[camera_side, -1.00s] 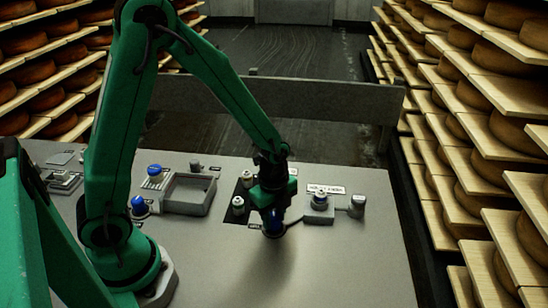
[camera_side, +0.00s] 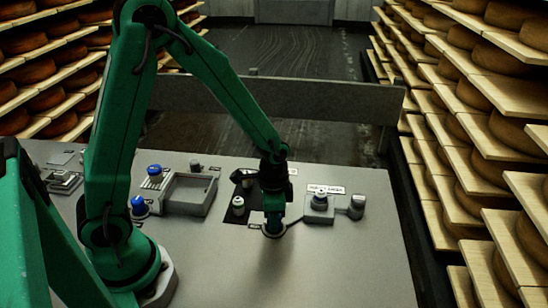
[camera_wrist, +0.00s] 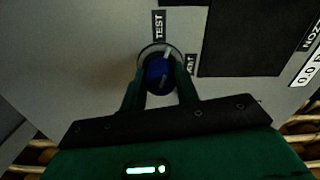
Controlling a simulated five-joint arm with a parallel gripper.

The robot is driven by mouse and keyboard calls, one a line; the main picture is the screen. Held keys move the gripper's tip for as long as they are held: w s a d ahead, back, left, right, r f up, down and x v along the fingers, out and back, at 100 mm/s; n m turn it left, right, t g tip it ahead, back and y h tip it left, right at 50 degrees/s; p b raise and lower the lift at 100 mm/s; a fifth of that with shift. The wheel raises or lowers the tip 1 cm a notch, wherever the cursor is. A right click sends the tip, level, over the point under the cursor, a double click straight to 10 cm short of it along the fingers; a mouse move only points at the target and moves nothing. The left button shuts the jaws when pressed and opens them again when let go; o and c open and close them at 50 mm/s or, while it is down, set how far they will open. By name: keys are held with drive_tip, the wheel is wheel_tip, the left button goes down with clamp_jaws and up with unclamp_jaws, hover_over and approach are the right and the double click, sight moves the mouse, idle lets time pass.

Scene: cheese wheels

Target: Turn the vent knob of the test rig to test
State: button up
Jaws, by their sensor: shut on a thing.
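The blue vent knob (camera_wrist: 155,72) sits on a round grey base in the wrist view. A TEST label (camera_wrist: 159,25) is above it and a second label, reading VENT as far as I can see, (camera_wrist: 190,64) is to its right. The pale line on the knob points up and slightly right, between the two labels. My gripper (camera_wrist: 159,78) is shut on the knob, one finger on each side. In the side view my gripper (camera_side: 273,222) stands over the knob's base (camera_side: 273,234), and its fingers hide most of the knob.
A pale-topped vial (camera_side: 238,205) is close on the left. A grey tray (camera_side: 188,210) and two blue knobs lie farther left. The front worktop is clear.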

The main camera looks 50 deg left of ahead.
drive_tip(key=shift+d+n, duration=0.1)
drive_tip(key=shift+n, duration=2.1)
drive_tip(key=o, duration=1)
drive_tip(key=shift+c, duration=0.2)
drive_tip(key=shift+r, duration=0.2)
drive_tip(key=shift+r, duration=3.75)
